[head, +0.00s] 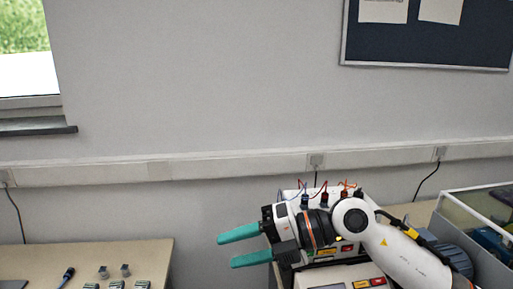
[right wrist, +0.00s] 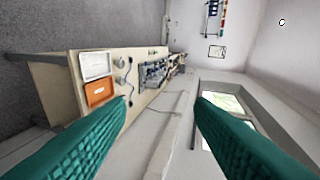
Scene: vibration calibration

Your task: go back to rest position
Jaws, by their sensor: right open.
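My right gripper (head: 240,248) is raised in front of the table on the right in the head view, with its teal fingers pointing left. The fingers are apart and nothing is between them. In the right wrist view the two teal fingers (right wrist: 160,112) are spread wide, with the room behind them tilted. My left gripper is in neither view.
A table (head: 120,255) at the left holds small parts and a dark-handled tool (head: 68,273). Behind my right arm stands a device with cables (head: 325,196). A clear-walled box (head: 480,212) is at the far right. The right wrist view shows a white tray (right wrist: 97,65) and an orange tray (right wrist: 99,91).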

